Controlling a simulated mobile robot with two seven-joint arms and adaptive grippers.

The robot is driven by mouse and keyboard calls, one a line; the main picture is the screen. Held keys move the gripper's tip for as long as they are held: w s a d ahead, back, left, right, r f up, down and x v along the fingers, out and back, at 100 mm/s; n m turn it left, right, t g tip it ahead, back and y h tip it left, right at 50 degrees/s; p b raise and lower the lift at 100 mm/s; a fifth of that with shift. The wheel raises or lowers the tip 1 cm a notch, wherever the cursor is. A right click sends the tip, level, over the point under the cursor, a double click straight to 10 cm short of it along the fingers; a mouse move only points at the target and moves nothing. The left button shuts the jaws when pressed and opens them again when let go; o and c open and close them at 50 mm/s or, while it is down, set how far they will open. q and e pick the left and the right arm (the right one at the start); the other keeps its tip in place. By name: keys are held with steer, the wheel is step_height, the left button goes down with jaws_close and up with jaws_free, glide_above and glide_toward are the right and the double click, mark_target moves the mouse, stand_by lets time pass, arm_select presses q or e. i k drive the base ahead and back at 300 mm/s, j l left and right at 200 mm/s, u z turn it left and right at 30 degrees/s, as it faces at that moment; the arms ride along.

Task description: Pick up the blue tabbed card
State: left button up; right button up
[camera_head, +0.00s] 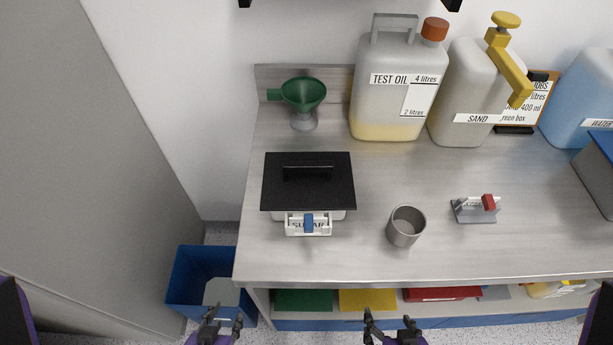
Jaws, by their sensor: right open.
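A white card with a blue tab (308,223) sits at the front of a box with a black lid (307,180), on the left part of the steel bench. Its dark lettering is partly hidden by the tab. Another holder with a red tab (488,203) stands further right on the bench. My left gripper (224,317) is open and empty, low in the picture, in front of the bench and left of the card. My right gripper (388,318) is open and empty, also in front of the bench, right of the card.
A grey cup (405,226) stands right of the box. A green funnel (303,95), a test oil canister (389,90) and a sand canister (464,95) stand behind. A blue bin (190,285) is at lower left. Coloured items lie on the shelf beneath the bench (480,255).

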mark_target(308, 223)
steer(key=k+l+u, duration=0.15)
steer(key=l, duration=0.25)
steer(key=k+l+u, duration=0.2)
steer(key=l, duration=0.15)
steer(key=k+l+u, duration=0.15)
steer(key=l, duration=0.2)
steer(key=k+l+u, duration=0.15)
steer(key=l, duration=0.2)
steer(key=i, duration=0.5)
